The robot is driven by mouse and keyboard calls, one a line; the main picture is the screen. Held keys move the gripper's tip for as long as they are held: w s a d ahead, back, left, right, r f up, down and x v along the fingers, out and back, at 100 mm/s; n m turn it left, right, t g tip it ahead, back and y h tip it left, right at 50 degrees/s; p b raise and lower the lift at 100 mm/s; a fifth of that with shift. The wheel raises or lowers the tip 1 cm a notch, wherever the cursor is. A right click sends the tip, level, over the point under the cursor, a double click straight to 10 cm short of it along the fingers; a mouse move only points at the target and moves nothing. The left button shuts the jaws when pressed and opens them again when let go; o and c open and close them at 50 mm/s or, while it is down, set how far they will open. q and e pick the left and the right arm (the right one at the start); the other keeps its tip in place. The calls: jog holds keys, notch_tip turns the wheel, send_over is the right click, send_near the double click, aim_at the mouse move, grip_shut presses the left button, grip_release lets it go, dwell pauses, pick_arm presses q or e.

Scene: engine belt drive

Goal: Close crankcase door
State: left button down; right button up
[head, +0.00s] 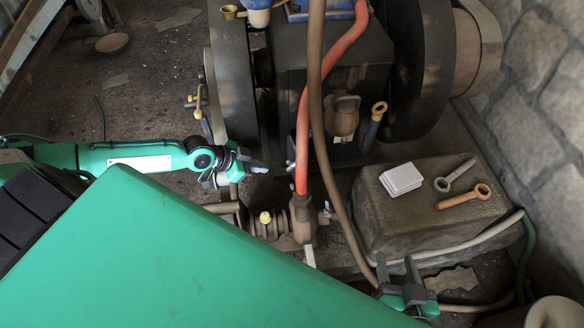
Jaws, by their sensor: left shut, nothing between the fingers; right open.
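The engine (285,72) stands at the top middle, a dark block between two large black wheels. I cannot clearly make out the crankcase door on its dark front, and hoses cross in front of that side. My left gripper (268,167) is shut and empty, just in front of the engine's lower front, left of the red hose. I cannot tell whether it touches anything. My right gripper (397,270) is open and empty at the bottom right, in front of the stone block, with its fingers pointing up in the picture.
A red hose (300,145) and a brown hose (325,170) hang before the engine. A stone block (420,225) carries a white stack (401,179) and two wrenches (463,197). A pipe assembly (278,228) lies below the engine. A stone wall (540,70) closes the right side; floor at left is mostly clear.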

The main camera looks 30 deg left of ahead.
aim_at(301, 170)
pick_arm(q)
jog(key=x, duration=0.3)
jog(key=r+b+x, duration=0.1)
jog(key=x, duration=0.2)
jog(key=w+x, duration=0.1)
jog(key=x, duration=0.3)
jog(key=shift+d+r+b, duration=0.2)
jog(key=shift+d+b, duration=0.2)
jog(key=shift+w+d, duration=0.45)
pick_arm(e)
jog(key=w+d+r+t, duration=0.1)
jog(key=w+r+t, duration=0.3)
jog(key=r, duration=0.3)
jog(key=shift+d+r+t, duration=0.3)
jog(key=shift+r+t, duration=0.1)
jog(key=shift+t, duration=0.2)
pick_arm(q)
jog(key=shift+w+d, duration=0.1)
jog(key=shift+d, duration=0.05)
pick_arm(e)
jog(key=shift+s+f+y, duration=0.1)
jog(key=shift+f+y, duration=0.05)
jog(key=shift+y, duration=0.15)
